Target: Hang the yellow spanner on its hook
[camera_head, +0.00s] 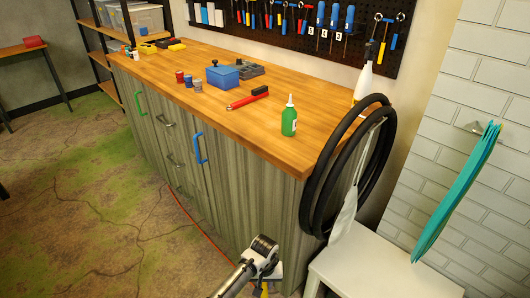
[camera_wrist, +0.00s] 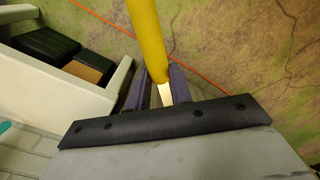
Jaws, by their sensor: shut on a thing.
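My gripper (camera_head: 264,262) is low in front of the workbench, beside the white bench. In the wrist view my gripper (camera_wrist: 152,92) is shut on the yellow spanner (camera_wrist: 148,38), near its bare metal part. Its yellow handle runs up out of the picture, so its far end is hidden. In the head view only a small yellow bit of the spanner (camera_head: 264,291) shows below the gripper. A black pegboard (camera_head: 341,60) with several hung tools is on the wall behind the workbench. I cannot tell which hook is the spanner's.
The wooden workbench (camera_head: 200,120) holds a green bottle (camera_head: 289,117), a blue box (camera_head: 223,77) and a red-handled tool (camera_head: 247,98). A white bench (camera_head: 385,275) stands nearby. An orange cable (camera_head: 185,208) crosses the otherwise open floor.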

